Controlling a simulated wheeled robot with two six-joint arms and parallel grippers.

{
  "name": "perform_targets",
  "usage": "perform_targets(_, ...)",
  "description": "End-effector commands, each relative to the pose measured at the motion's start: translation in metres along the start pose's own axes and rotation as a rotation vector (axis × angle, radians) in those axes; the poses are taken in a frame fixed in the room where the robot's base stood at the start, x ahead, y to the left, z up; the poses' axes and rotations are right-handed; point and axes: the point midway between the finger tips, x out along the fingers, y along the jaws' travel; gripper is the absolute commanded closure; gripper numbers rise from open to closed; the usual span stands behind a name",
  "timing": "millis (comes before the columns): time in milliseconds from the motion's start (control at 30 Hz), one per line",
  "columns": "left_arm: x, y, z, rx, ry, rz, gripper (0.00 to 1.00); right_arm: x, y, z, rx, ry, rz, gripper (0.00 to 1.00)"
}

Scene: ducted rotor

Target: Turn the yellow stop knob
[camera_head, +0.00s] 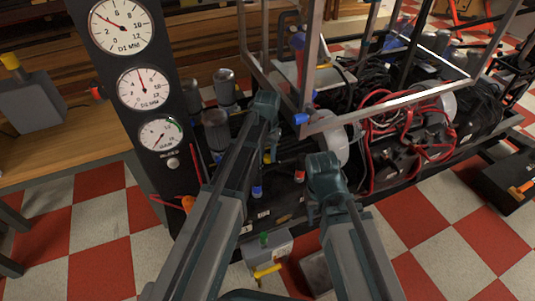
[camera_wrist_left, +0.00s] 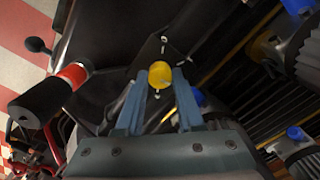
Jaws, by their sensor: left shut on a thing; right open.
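The yellow stop knob (camera_wrist_left: 160,74) sits between the fingertips of my left gripper (camera_wrist_left: 157,88) in the left wrist view. The two blue-grey fingers are closed on its sides, with its rounded yellow face showing. A dark plate (camera_wrist_left: 150,50) lies behind it. In the head view my left gripper (camera_head: 267,108) is over the dark engine bench, and its own arm covers much of what is under it. My right gripper (camera_head: 323,172) is open and empty to its right, above the same bench.
A black gauge panel (camera_head: 150,100) with round dials stands left of my left arm. A metal frame (camera_head: 375,112) and red cables (camera_head: 400,125) are to the right. In the left wrist view a black handle with a red band (camera_wrist_left: 72,76) is left of the knob.

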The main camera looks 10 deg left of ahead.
Motion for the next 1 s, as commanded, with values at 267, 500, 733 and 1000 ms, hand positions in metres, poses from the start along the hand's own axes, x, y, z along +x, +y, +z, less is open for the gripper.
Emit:
perform_targets(267, 0.0, -0.0001, 0.0, 0.107, 0.0, 0.0, 1.0, 0.0, 0.0, 0.0, 0.0, 0.0, 0.0, 0.5)
perform_targets(500, 0.0, -0.0001, 0.0, 0.139, 0.0, 0.0, 1.0, 0.0, 0.0, 0.0, 0.0, 0.0, 0.0, 0.5)
perform_targets(733, 0.0, -0.0001, 0.0, 0.141, 0.0, 0.0, 1.0, 0.0, 0.0, 0.0, 0.0, 0.0, 0.0, 0.5)
perform_targets(1000, 0.0, -0.0001, -0.0001, 0.14, 0.0, 0.0, 0.42, 0.0, 0.0, 0.0, 0.0, 0.0, 0.0, 0.5)
